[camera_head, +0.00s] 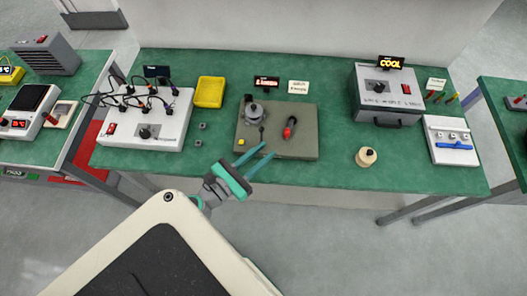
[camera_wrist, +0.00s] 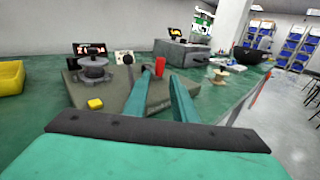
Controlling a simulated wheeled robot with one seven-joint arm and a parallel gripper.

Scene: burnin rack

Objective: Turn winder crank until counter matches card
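The winder is a grey-olive base plate (camera_head: 305,148) on the green bench, with a grey spool (camera_head: 254,112) at its left and a crank with a red handle (camera_head: 290,124) at its right. A black counter (camera_head: 266,82) with red digits stands behind it; the digits are too small to read surely. A white card (camera_head: 298,87) stands right of the counter, its writing illegible. My gripper (camera_head: 268,151) is open and empty, short of the crank over the plate's front edge. In the wrist view, the red handle (camera_wrist: 160,66) appears beyond and between the teal fingertips (camera_wrist: 162,75).
A yellow button (camera_head: 241,142) sits at the plate's front left. A yellow tray (camera_head: 210,92) and white cabled box (camera_head: 150,120) stand left. A grey oven-like box (camera_head: 386,95), cream spool (camera_head: 366,157) and white fixture (camera_head: 451,140) stand right. The bench between plate and cream spool is clear.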

